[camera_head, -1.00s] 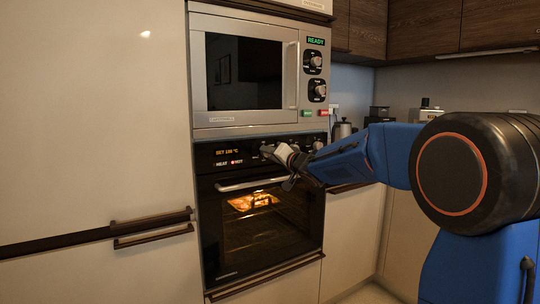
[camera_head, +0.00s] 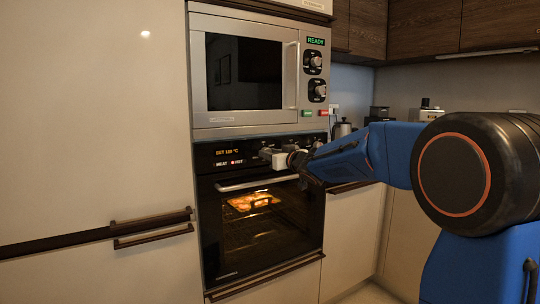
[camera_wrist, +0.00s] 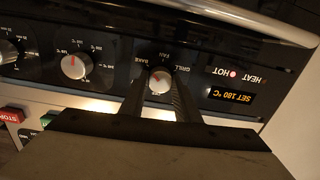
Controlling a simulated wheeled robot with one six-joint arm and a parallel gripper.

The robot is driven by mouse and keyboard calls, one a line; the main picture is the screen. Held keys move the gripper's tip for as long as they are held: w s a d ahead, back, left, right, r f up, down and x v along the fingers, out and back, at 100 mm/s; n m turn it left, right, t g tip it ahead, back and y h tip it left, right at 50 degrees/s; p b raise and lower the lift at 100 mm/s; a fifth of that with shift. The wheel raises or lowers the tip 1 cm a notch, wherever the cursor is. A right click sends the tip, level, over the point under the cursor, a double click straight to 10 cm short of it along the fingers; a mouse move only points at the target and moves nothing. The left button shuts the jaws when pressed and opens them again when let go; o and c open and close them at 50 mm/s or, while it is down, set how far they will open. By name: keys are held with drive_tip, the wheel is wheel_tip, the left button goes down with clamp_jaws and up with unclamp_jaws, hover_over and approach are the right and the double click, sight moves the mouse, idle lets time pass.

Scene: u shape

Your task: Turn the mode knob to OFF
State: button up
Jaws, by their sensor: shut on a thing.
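The mode knob (camera_wrist: 160,80) is a light round knob on the black oven control panel, with BAKE, FAN and GRILL printed around it. The wrist view shows the panel upside down. My gripper (camera_wrist: 160,90) has one finger on each side of the knob and is shut on it. A reddish mark shows on the knob's face, but its exact pointing is hard to tell. In the head view my gripper (camera_head: 274,157) reaches the panel from the right and hides the knob.
A temperature knob (camera_wrist: 74,66) and another dark-ringed knob (camera_wrist: 8,52) sit beside it on the panel. The display (camera_wrist: 232,96) reads SET 180 °C, with HOT lit. The oven handle (camera_head: 257,183) runs below. A microwave (camera_head: 245,75) is above.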

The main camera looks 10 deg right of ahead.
drive_tip(key=n, duration=1)
drive_tip(key=shift+n, duration=0.4)
drive_tip(key=n, duration=0.3)
drive_tip(key=shift+f+h, duration=0.1)
drive_tip(key=shift+h, duration=0.2)
drive_tip(key=n, duration=0.6)
drive_tip(key=shift+a+n, duration=0.1)
drive_tip(key=shift+n, duration=0.2)
drive_tip(key=n, duration=0.5)
drive_tip(key=shift+f+t, duration=0.1)
drive_tip(key=shift+t, duration=0.2)
drive_tip(key=shift+n, duration=0.3)
drive_tip(key=o, duration=1)
drive_tip(key=shift+o, duration=0.2)
drive_tip(key=shift+s, duration=0.15)
